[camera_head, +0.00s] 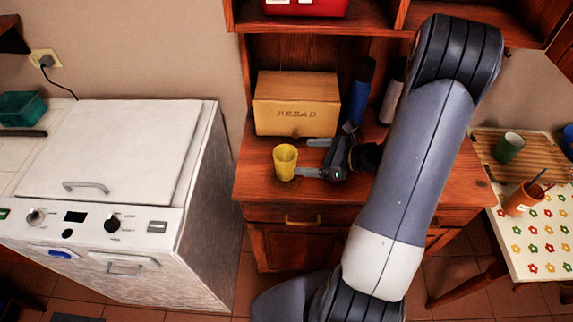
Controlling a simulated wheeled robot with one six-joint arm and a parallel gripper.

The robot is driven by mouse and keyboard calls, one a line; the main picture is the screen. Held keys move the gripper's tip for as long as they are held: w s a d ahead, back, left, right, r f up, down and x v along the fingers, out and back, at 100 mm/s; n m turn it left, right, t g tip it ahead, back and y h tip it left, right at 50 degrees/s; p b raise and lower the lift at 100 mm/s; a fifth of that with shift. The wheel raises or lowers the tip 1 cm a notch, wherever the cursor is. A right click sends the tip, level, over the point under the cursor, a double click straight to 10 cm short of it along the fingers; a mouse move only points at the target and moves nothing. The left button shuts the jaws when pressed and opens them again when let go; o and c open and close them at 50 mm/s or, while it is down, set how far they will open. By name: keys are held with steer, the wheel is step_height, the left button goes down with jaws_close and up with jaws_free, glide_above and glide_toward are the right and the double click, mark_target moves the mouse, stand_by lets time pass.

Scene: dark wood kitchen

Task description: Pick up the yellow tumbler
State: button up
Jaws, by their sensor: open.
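The yellow tumbler (285,162) stands upright on the wooden cabinet top, near its front left. My gripper (308,158) is just to the right of the tumbler, with its two fingers pointing left towards it. The fingers are open with nothing seen between them. The fingertips look close to the tumbler's right side; I cannot tell whether they touch it. My arm comes from the lower right and covers the right part of the cabinet.
A wooden bread box (297,103) stands behind the tumbler. A dark blue bottle (360,90) and a pale bottle (392,98) stand behind my gripper. A white appliance (115,150) is at left. A table (535,240) at right bears a green cup (508,147) and an orange-brown pot (520,200).

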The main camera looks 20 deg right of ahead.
mark_target(276, 156)
steer(key=shift+p+x, duration=1)
steer(key=shift+x, duration=2.95)
steer(key=shift+c, duration=0.3)
steer(key=c, duration=1)
